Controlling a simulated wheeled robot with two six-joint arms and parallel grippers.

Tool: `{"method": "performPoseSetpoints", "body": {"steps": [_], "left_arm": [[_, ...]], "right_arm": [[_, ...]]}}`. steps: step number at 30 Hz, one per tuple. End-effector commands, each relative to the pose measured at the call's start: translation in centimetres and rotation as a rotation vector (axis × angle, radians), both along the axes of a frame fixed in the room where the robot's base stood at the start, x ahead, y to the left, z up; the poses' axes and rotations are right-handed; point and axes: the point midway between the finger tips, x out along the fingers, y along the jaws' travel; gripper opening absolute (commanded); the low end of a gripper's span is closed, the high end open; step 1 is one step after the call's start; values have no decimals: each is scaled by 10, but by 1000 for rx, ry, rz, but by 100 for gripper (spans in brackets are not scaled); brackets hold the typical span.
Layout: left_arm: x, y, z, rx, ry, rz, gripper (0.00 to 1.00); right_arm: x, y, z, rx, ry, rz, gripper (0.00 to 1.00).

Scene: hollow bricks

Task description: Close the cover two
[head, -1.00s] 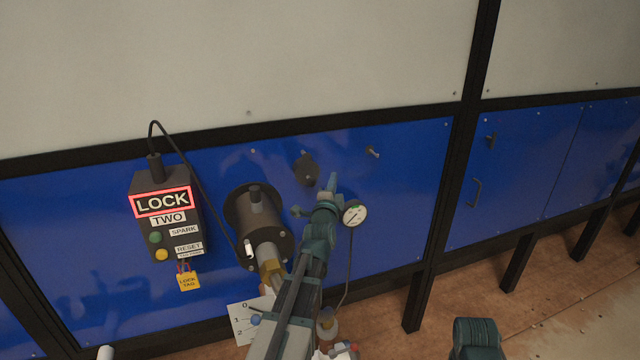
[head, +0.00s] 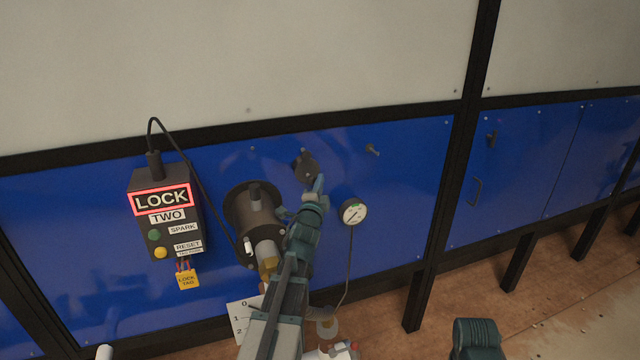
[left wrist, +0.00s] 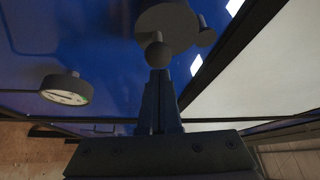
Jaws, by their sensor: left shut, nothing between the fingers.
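A small dark round cover (head: 304,166) is on the blue panel, right of the burner's dark flange. In the left wrist view the cover (left wrist: 168,28) shows as a round plate with a ball knob (left wrist: 157,54) at its near edge and a short stub at its right. My left gripper (head: 319,184) is shut and empty, its tip just below and right of the cover. In the left wrist view its closed fingers (left wrist: 158,78) point at the ball knob; I cannot tell whether they touch it.
A dark box (head: 165,212) reading LOCK TWO, with a yellow tag, hangs at the left. The burner cylinder (head: 256,215) stands out just left of my left arm. A pressure gauge (head: 353,212) is close on the right. A small peg (head: 372,150) is at the upper right.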

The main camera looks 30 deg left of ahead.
Motion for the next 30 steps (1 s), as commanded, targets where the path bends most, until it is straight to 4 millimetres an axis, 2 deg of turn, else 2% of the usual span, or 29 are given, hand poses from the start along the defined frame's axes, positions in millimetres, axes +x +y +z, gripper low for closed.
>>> {"method": "performPoseSetpoints", "body": {"steps": [30], "left_arm": [[-1,7,0,0,1,3,0]], "right_arm": [[0,0,0,0,0,0,50]]}}
